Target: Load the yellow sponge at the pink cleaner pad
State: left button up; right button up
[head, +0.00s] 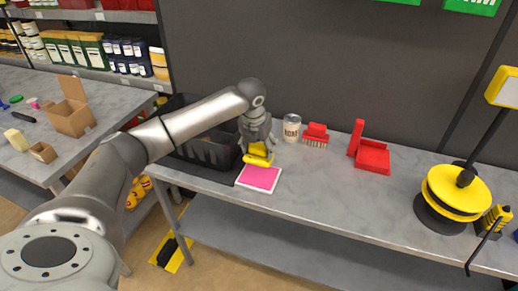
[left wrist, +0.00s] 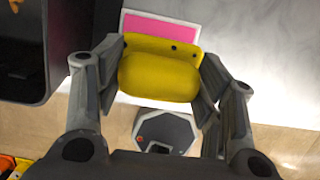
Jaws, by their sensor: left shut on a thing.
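The yellow sponge (head: 258,155) is held between the fingers of my left gripper (head: 257,143), over the far part of the pink cleaner pad (head: 260,178). The pad is a pink square with a white border, lying near the front edge of the grey table. In the left wrist view the sponge (left wrist: 160,72) sits between both fingers and hides much of the pink pad (left wrist: 160,28). I cannot tell whether the sponge touches the pad. My right gripper is not in view.
A black crate (head: 207,150) stands just left of the pad. A can (head: 291,128), a red brush (head: 316,133) and a red dustpan (head: 373,157) stand behind and right. The table right of the pad is clear.

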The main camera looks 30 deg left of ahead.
aim_at(259, 160)
pick_arm(q)
jog(key=shift+w+a+f, duration=0.15)
jog(key=shift+w+f, duration=0.05)
jog(key=shift+f, duration=0.3)
jog(key=shift+w+f+b, duration=0.1)
jog(key=shift+f+b, duration=0.5)
jog(key=shift+f, duration=0.1)
notch_tip(259, 160, down, 3)
jog(key=shift+r+b, duration=0.2)
jog(key=shift+b, duration=0.55)
jog(key=shift+f+b, duration=0.4)
jog(key=shift+f, duration=0.35)
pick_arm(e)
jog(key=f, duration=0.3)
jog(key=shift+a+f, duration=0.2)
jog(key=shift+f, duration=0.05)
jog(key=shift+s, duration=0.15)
pick_arm(q)
jog(key=shift+f+b, duration=0.35)
jog(key=shift+f, duration=0.1)
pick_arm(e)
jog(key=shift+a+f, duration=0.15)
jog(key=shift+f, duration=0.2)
pick_arm(q)
jog(key=shift+f, duration=0.1)
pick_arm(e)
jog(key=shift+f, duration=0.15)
